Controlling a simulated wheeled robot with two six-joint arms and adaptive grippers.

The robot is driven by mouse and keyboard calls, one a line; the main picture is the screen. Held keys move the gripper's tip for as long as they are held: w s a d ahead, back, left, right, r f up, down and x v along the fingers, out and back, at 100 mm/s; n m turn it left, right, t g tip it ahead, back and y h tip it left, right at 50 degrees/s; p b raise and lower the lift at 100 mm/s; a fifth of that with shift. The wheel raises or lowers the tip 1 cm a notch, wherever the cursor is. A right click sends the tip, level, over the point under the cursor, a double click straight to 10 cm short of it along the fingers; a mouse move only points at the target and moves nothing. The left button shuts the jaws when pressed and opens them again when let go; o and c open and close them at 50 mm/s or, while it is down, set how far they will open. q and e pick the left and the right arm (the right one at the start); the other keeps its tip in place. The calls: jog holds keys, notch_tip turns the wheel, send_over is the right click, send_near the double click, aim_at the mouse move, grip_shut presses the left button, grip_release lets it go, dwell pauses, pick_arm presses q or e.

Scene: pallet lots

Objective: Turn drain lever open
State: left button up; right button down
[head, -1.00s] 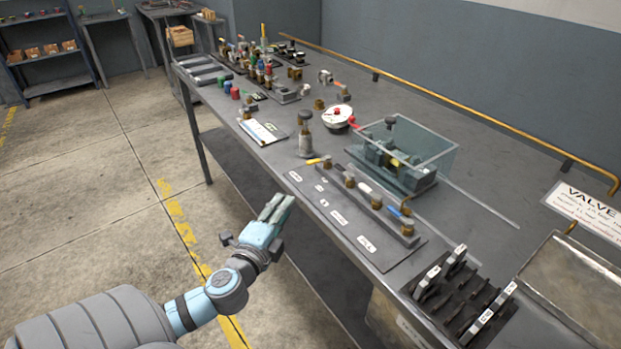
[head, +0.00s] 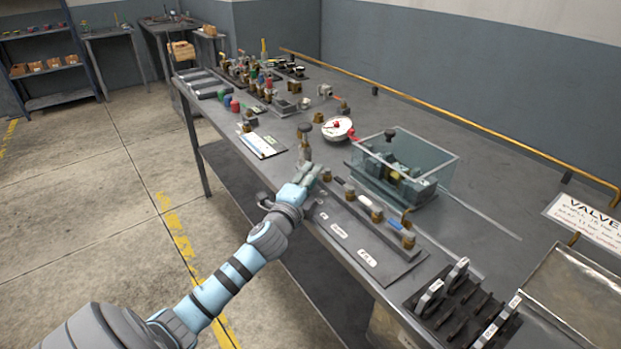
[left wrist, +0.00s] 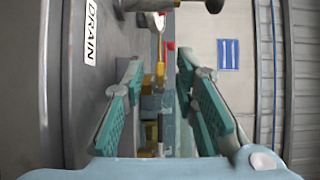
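The valve row (head: 363,205) sits on a grey plate along the bench's front edge, with several brass valves and coloured levers. My left gripper (head: 310,172) is at the row's far left end and hides the valve and lever there in the head view. In the left wrist view, a white DRAIN label (left wrist: 91,32) lies at the left. My left gripper (left wrist: 162,95) is open there, its two green pads apart. A yellow lever (left wrist: 160,73) shows in the gap between the pads, with brass parts behind it. I cannot tell whether a pad touches it. My right gripper is out of view.
A clear box (head: 405,165) over a valve assembly stands behind the row. A gauge (head: 338,129) and a dark-topped post (head: 305,140) are just beyond my gripper. A black rack (head: 462,305) stands at the near right. The floor to the left is open.

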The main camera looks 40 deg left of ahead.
pick_arm(q)
jog(key=shift+c, duration=0.6)
grip_shut()
jog(key=shift+d+n+g+y, duration=0.25)
jog(key=shift+n+y, duration=0.15)
jog(key=shift+y, duration=0.2)
jog(key=shift+d+n+g+y, duration=0.25)
jog(key=shift+n+y, duration=0.15)
jog(key=shift+y, duration=0.2)
jog(key=shift+s+d+n+g+y, duration=0.15)
jog(key=shift+n+g+y, duration=0.15)
jog(key=shift+n+y, duration=0.3)
jog(key=shift+o, duration=0.6)
grip_release()
